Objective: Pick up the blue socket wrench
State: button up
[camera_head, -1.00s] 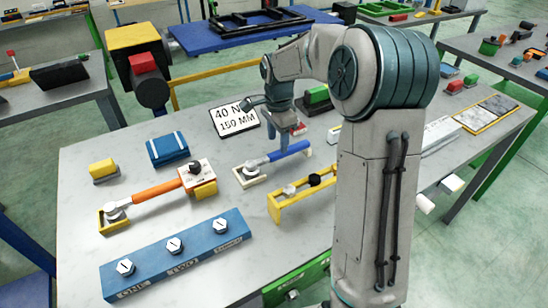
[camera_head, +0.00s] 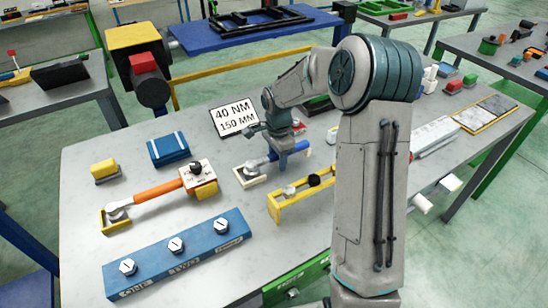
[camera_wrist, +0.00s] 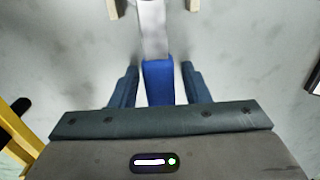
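The blue socket wrench (camera_head: 301,147) lies on the grey table, its handle in a light cradle at the right and its silver head in a cream holder (camera_head: 246,180) at the left. My gripper (camera_head: 284,166) is low over the handle. In the wrist view, the blue handle (camera_wrist: 158,84) runs between the two fingers of my gripper (camera_wrist: 157,72), and the silver shaft extends upward. The fingers are open, with a gap on each side of the handle. In the head view, my gripper hides part of the wrench's middle.
An orange-handled wrench (camera_head: 155,193) lies to the left in yellow holders. A yellow rack (camera_head: 300,199) stands close in front. A blue bolt block (camera_head: 178,254) is at the front left. A "40 NM 150 MM" sign (camera_head: 234,117) lies behind.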

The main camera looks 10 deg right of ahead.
grip_shut()
jog(key=shift+w+r, duration=0.1)
jog(key=shift+r, duration=0.05)
